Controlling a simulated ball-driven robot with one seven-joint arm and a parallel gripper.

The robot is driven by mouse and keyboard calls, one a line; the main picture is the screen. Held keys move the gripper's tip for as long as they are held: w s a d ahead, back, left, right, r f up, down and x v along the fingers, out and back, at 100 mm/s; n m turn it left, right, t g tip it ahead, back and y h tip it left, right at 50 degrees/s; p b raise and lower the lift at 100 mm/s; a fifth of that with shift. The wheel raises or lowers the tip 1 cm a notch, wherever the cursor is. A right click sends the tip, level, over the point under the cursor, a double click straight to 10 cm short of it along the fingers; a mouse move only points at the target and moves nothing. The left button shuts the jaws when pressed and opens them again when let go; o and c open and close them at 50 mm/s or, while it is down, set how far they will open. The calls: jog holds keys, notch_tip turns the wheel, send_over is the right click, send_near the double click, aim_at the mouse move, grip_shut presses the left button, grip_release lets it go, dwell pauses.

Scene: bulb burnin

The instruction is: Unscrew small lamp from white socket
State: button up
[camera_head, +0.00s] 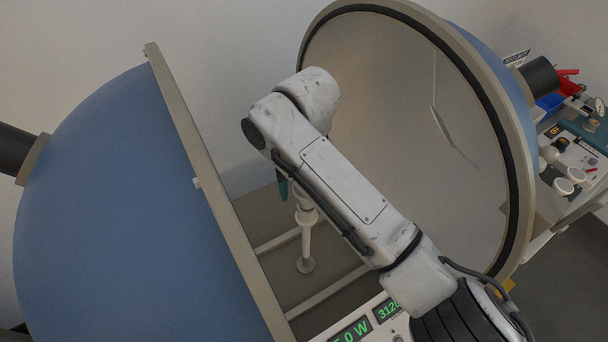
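A white post (306,245) stands upright on a round foot between the two blue half-spheres. The white socket (306,214) appears to be its wider upper part, just below my arm. I cannot make out the small lamp; my arm covers the area above the socket. My arm reaches up from the lower right and bends down behind its own forearm. A small dark green piece (282,187), perhaps part of my gripper, shows just left of the post top. The fingertips are hidden, so their opening and any hold cannot be seen.
The left blue half-sphere (130,220) and the open right half-sphere (400,120), with its pale inside, flank my arm closely. Rails (335,288) run below the post. A panel with green digits (352,330) is at the bottom. A cluttered bench (575,165) stands far right.

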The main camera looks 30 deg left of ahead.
jog(key=m, duration=0.2)
jog(key=shift+d+m, duration=0.1)
jog(key=shift+m, duration=0.3)
jog(key=m, duration=0.5)
jog(key=shift+d+m, duration=0.2)
jog(key=shift+m, duration=0.1)
jog(key=m, duration=0.4)
jog(key=shift+w+d, duration=0.1)
jog(key=shift+d, duration=0.05)
jog(key=m, duration=0.5)
jog(key=shift+w+d, duration=0.1)
jog(key=shift+d, duration=0.1)
jog(key=shift+c, duration=0.3)
